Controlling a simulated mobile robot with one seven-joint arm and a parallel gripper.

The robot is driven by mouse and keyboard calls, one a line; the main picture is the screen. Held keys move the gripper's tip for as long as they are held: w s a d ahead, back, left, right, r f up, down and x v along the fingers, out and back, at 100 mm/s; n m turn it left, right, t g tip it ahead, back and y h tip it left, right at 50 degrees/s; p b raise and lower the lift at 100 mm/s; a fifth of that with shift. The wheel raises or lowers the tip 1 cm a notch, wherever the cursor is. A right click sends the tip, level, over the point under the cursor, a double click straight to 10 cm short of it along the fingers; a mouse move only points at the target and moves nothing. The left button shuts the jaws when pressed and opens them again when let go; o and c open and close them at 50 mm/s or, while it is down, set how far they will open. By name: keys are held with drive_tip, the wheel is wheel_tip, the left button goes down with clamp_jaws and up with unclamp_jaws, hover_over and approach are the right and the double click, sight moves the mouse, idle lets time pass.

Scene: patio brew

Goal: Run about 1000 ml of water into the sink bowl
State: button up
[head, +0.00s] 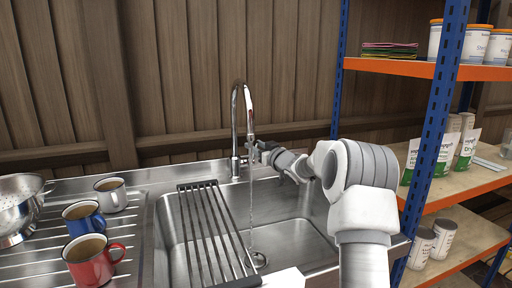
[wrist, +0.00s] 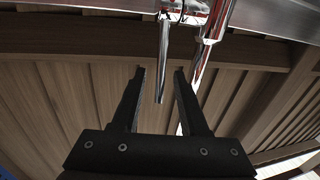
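The chrome tap (head: 236,120) stands at the back of the steel sink. A thin stream of water (head: 251,215) falls from its spout into the sink bowl (head: 290,236), near the round drain (head: 259,260). I cannot tell how much water stands in the bowl. My gripper (head: 260,148) is beside the tap, at its right. In the wrist view, my gripper (wrist: 160,72) has its two fingers apart. The slim chrome tap lever (wrist: 162,62) reaches down between the fingertips, with a visible gap on each side.
A black-barred rack (head: 216,232) lies across the bowl's left part. Grey, blue and red mugs (head: 92,262) with brown contents and a colander (head: 18,205) stand on the left drainboard. A blue-and-orange shelf (head: 436,110) with tubs and bags rises close to my arm's right.

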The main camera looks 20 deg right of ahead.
clamp_jaws()
idle(1.3)
